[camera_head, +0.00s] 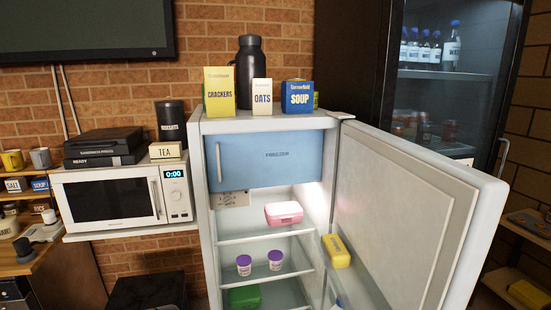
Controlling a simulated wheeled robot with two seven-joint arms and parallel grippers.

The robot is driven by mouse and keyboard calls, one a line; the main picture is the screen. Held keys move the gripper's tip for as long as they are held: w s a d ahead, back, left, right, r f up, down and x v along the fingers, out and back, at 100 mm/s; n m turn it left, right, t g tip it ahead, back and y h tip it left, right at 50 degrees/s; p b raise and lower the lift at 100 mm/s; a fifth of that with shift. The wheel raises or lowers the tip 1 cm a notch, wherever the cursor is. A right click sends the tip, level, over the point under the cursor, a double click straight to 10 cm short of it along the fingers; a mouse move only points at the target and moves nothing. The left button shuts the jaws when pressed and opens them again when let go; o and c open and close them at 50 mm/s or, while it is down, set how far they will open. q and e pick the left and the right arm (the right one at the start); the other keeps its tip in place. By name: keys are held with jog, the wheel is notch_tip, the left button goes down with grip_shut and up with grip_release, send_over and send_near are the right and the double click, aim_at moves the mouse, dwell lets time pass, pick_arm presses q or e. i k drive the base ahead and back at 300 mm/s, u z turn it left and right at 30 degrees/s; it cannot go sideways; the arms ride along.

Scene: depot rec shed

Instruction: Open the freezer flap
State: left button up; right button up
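The blue freezer flap (264,158) is at the top inside the fridge and looks closed. It has a vertical handle (219,162) near its left edge. The white fridge door (400,220) stands wide open to the right. Neither of my grippers shows in the head view.
Crackers (219,91), oats (262,97), soup (297,97) and a black flask (249,72) stand on the fridge top. Below the flap are a pink box (284,213) and purple-lidded jars (275,259). A microwave (120,195) is on the left.

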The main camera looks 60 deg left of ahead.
aim_at(240, 161)
jog(key=z, duration=0.1)
jog(key=i, duration=0.85)
jog(key=u, duration=1.45)
